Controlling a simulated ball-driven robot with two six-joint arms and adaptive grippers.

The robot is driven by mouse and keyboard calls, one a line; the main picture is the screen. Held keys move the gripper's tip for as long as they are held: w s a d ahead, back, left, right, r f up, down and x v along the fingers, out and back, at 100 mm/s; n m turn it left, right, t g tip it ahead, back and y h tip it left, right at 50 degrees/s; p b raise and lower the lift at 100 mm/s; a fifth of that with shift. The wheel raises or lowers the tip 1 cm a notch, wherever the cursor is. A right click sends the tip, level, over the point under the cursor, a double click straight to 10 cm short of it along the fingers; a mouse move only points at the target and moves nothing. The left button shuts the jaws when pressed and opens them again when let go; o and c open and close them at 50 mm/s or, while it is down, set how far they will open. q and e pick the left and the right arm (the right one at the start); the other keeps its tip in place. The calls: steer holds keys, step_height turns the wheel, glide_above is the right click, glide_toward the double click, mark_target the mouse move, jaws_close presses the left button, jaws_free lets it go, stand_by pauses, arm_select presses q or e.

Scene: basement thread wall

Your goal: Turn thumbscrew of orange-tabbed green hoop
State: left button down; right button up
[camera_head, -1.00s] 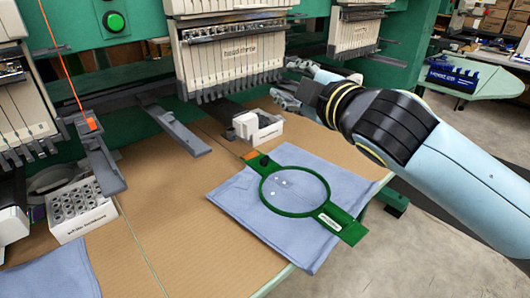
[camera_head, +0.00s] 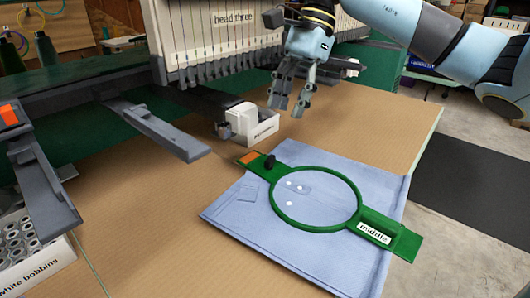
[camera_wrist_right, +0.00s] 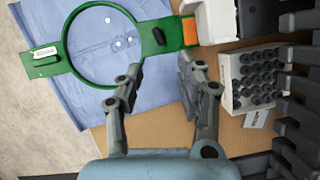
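The green hoop (camera_head: 276,204) lies on a folded blue cloth (camera_head: 238,222) on the table. It has an orange tab (camera_head: 249,157), a dark thumbscrew (camera_head: 269,162) beside that tab, and a label reading "middle" at the other end. In the right wrist view, the hoop (camera_wrist_right: 68,62), orange tab (camera_wrist_right: 190,31) and thumbscrew (camera_wrist_right: 160,36) show ahead of the fingers. My right gripper (camera_head: 291,108) points down above the table, behind the hoop, apart from it. Its fingers are spread and empty in the right wrist view (camera_wrist_right: 152,80). My left gripper does not show.
A white box (camera_head: 252,124) stands behind the hoop, under the machine head labelled "head three" (camera_head: 228,40). A box of white bobbins (camera_head: 35,262) is at the left. Grey machine arms (camera_head: 150,128) reach over the table. The cardboard-coloured top (camera_head: 150,215) left of the cloth is clear.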

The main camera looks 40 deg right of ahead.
mark_target(271, 157)
steer(key=x, duration=1)
steer(key=shift+a+f, duration=0.1)
steer(key=shift+a, duration=0.05)
steer(key=shift+s, duration=0.1)
